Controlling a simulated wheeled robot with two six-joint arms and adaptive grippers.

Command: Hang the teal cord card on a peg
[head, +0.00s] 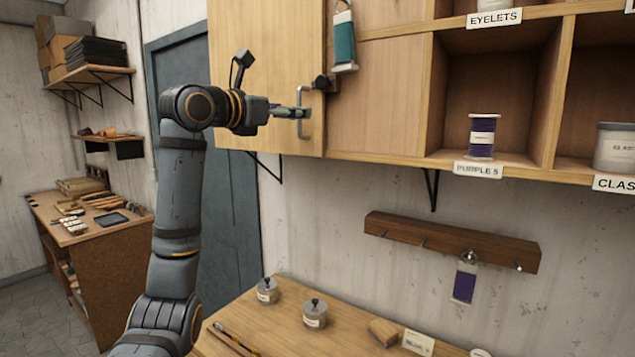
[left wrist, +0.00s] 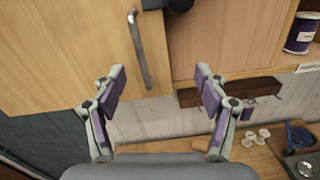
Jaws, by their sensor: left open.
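My left gripper (head: 304,113) is open at the cabinet door's metal handle (head: 301,98). In the left wrist view, the handle (left wrist: 138,50) lies beyond the empty fingers (left wrist: 159,82). My right gripper is not seen.
The wooden cabinet door (head: 265,60) is at my left gripper. A dark fitting (head: 324,83) sits by its edge. A purple spool (head: 482,135) stands in the right cubby. The bench (head: 285,335) below holds lidded pots and a wooden block (head: 383,331).

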